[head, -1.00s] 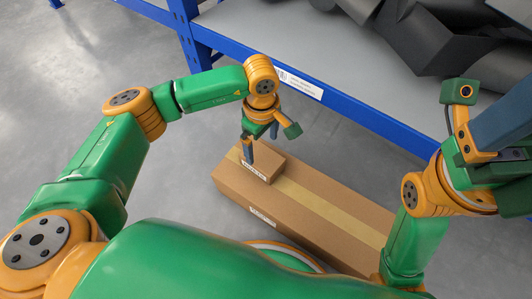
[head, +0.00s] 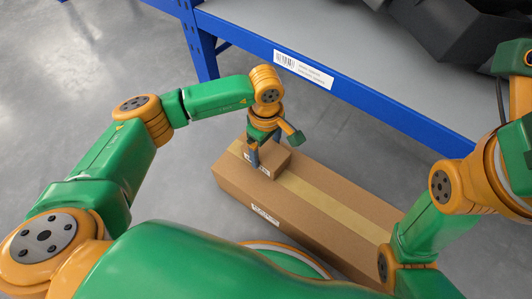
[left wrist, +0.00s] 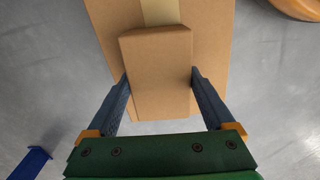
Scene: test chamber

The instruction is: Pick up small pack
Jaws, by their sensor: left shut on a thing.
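The small pack (head: 275,162) is a small brown cardboard box with a white label on its near side. It sits on the left end of a long cardboard box (head: 330,212). My left gripper (head: 255,155) reaches down to it from above in the head view. In the left wrist view the small pack (left wrist: 157,60) lies between the two blue-grey fingers of the left gripper (left wrist: 160,78), which is shut on it. The pack appears to rest on the long box. My right arm shows at the right edge of the head view; its fingers are out of frame.
The long box has a tan tape strip and stands on the grey floor (head: 100,60). Behind it is a shelf with a blue beam (head: 365,105) and a grey deck. Dark objects (head: 455,30) lie on the deck. The floor to the left is clear.

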